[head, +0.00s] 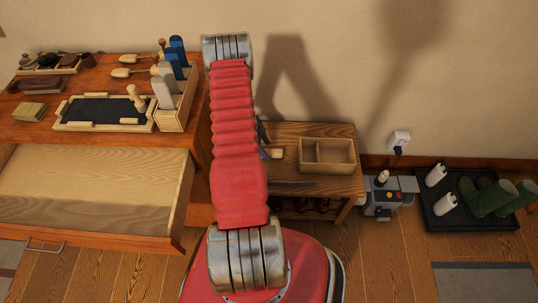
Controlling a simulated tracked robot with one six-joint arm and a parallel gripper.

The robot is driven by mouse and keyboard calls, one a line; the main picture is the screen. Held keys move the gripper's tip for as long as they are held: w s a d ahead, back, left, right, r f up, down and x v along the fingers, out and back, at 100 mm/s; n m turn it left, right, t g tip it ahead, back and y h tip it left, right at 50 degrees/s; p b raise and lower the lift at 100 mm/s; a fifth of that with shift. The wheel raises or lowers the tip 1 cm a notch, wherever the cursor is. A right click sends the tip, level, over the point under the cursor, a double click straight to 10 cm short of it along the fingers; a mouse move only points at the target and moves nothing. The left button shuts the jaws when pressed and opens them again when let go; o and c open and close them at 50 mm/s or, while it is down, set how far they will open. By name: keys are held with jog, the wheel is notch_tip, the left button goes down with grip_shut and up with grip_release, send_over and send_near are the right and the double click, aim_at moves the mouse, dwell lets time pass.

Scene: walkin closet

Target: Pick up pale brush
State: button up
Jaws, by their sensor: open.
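A small pale piece (276,154), which may be the pale brush, lies on the low wooden bench (325,184) just right of my red arm. Its left end is hidden. Dark parts of my gripper (263,138) show at the right edge of the arm, close beside this piece. The rest of my gripper is hidden behind the arm. It is open, and I see nothing held. Pale wooden-handled tools (128,72) also lie on the dresser top at the left; I cannot tell whether one is a brush.
An open wooden box (328,142) with compartments stands on the bench. The dresser (105,142) has its drawer (90,190) pulled out at left. A grey machine (388,205) and a black boot tray (470,222) are at right.

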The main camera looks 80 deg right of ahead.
aim_at(268, 152)
jog(key=x, duration=0.4)
jog(key=shift+f, duration=0.25)
dwell(0.8)
jog(key=c, duration=1.2)
jog(key=shift+o, duration=0.2)
jog(key=shift+r, duration=5.25)
